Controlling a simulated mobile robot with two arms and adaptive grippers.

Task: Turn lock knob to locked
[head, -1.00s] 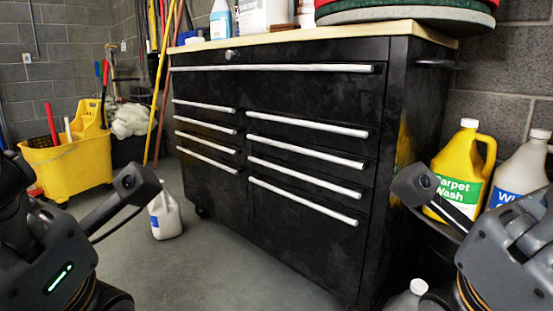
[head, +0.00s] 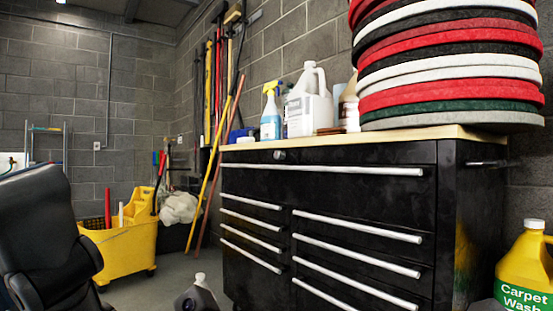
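The lock knob (head: 279,155) is a small round silver knob at the top left of the front of the black tool chest (head: 330,187). It sits above the long top drawer handle, just under the wooden top. It is too small to tell which way it is turned. Nothing touches it. Neither of my grippers shows in the head view.
Bottles (head: 270,115) and a tall stack of floor pads (head: 450,75) stand on the wooden top (head: 345,141). A yellow mop bucket (head: 125,250) stands left. A large dark shape (head: 45,230) fills the lower left. Carpet wash jug (head: 525,265) is at right.

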